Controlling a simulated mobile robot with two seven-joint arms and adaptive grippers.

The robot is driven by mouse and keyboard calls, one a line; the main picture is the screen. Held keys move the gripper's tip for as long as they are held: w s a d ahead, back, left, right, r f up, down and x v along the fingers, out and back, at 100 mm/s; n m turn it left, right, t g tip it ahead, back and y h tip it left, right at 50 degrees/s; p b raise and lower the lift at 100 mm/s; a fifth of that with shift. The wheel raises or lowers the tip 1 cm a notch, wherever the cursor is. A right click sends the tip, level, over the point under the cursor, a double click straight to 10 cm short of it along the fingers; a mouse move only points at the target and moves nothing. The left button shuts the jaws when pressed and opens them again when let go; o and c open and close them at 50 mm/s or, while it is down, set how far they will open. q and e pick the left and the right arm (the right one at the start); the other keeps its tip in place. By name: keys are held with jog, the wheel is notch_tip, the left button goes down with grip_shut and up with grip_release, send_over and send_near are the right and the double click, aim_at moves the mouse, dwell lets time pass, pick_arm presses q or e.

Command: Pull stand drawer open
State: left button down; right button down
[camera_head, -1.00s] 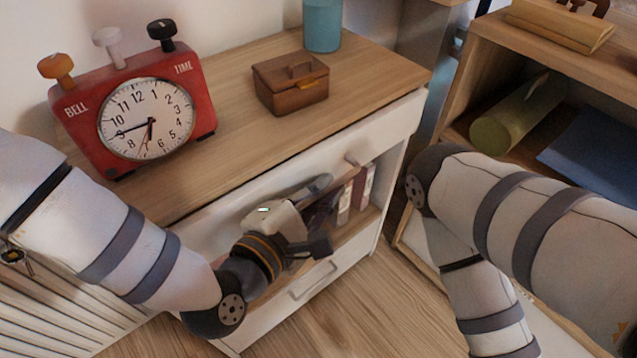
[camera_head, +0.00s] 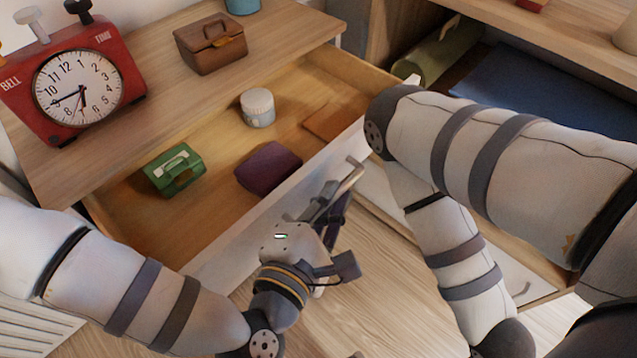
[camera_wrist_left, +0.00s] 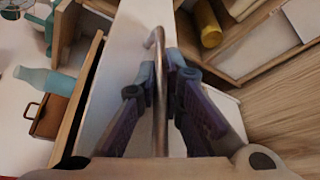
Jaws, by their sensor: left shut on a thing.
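The stand drawer (camera_head: 220,258) is pulled well out of the wooden-topped stand (camera_head: 160,128), and its inside shows. Its metal bar handle (camera_head: 348,176) is on the white front. My left gripper (camera_head: 328,200) is at the handle, in front of the drawer. In the left wrist view the handle (camera_wrist_left: 159,85) runs between the two fingers of my left gripper (camera_wrist_left: 160,92), which is shut on it. My right arm comes in from the right; its gripper is not in view.
The drawer holds a green box (camera_head: 174,170), a purple item (camera_head: 268,168), a white jar (camera_head: 257,107) and a flat brown item (camera_head: 328,120). On the stand are a red clock (camera_head: 75,85) and a brown box (camera_head: 210,43). Shelving (camera_head: 420,22) stands at the right.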

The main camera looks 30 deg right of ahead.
pick_arm(q)
jog(key=shift+s, duration=0.2)
jog(key=c, duration=2)
grip_release()
jog(key=v, duration=1.2)
jog(key=shift+d, duration=0.1)
